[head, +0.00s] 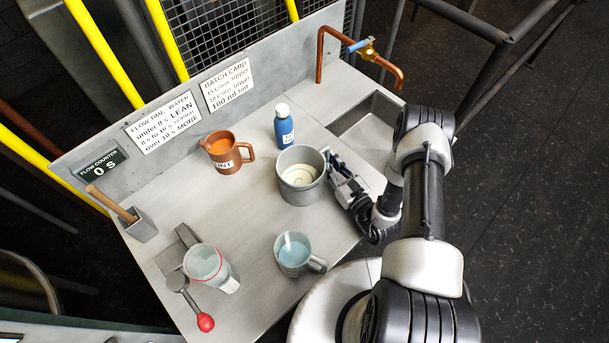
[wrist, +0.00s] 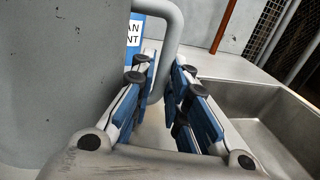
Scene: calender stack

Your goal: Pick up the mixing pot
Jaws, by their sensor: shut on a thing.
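The mixing pot (head: 299,192) is a grey round pot with a pale disc-like shape inside. It stands upright near the middle of the bench; I cannot tell whether its base touches the bench. My gripper (head: 333,168) is at its right side, shut on the pot's handle. In the wrist view the pot's grey wall (wrist: 60,70) fills the left, and its curved handle (wrist: 174,38) runs down between the blue and black fingers of my gripper (wrist: 165,90). The lower part of the handle is hidden by the fingers.
A blue bottle (head: 284,128) and a copper jug (head: 225,152) stand behind the pot. A grey mug (head: 292,258) stands in front. A sink (head: 366,128) lies back right under a copper tap (head: 322,50).

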